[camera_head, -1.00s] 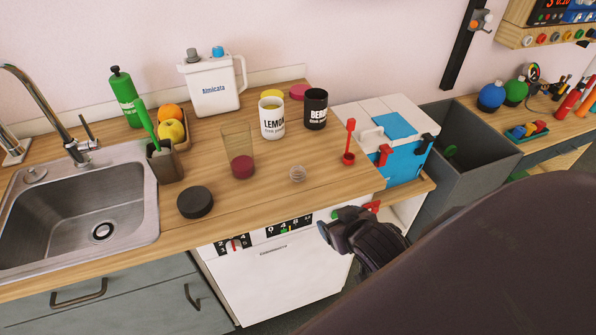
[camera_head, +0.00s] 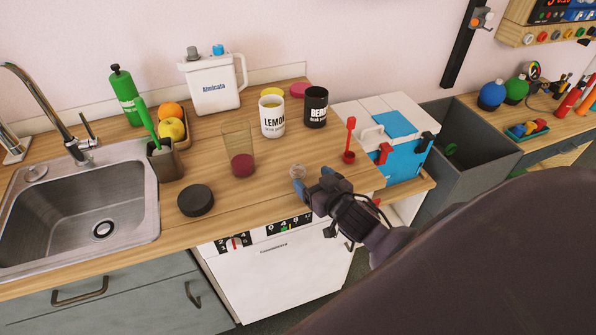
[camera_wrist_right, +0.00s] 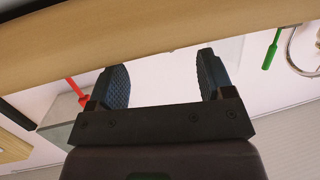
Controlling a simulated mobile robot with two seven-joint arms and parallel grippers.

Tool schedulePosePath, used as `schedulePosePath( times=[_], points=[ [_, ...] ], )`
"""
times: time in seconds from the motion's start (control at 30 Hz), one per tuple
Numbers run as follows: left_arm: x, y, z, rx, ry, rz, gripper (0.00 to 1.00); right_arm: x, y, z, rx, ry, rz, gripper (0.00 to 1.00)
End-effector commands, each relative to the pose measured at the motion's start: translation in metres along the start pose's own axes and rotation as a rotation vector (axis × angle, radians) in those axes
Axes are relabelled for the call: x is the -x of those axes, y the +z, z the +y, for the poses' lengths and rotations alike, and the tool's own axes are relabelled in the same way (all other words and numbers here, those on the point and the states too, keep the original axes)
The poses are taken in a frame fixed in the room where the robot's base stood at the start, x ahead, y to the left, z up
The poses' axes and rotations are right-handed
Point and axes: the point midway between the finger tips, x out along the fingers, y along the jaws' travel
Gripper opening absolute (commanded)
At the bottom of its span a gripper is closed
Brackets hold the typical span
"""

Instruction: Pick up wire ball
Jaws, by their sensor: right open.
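My left gripper is not in view.
A black round lid (camera_head: 196,200) lies left of the ball. A white mug (camera_head: 272,118) and a black mug (camera_head: 316,108) stand behind. A red spoon-like tool (camera_head: 350,140) and a blue and white box (camera_head: 402,150) stand to the right. The sink (camera_head: 60,215) is far left.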

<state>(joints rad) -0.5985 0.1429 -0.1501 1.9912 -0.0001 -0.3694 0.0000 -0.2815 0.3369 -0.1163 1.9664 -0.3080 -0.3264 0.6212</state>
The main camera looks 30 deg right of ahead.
Motion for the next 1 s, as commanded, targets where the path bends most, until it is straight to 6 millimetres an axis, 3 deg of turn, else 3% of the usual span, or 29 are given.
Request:
schedulePosePath(
  times=[0.27, 0.6, 0.93, 1.0],
  points=[
    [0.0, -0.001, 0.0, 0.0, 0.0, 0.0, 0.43, -0.018, 0.0, -0.002, -0.001, 0.0, 0.0, 0.74],
    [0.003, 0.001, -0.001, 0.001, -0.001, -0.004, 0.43, -0.058, 0.003, -0.008, 0.0, 0.001, -0.001, 0.74],
    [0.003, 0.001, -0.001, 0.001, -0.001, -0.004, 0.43, -0.063, 0.003, -0.008, 0.0, 0.001, -0.002, 0.74],
    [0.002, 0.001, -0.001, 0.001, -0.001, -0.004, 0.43, -0.063, 0.003, -0.008, 0.0, 0.001, -0.002, 0.64]
  ],
)
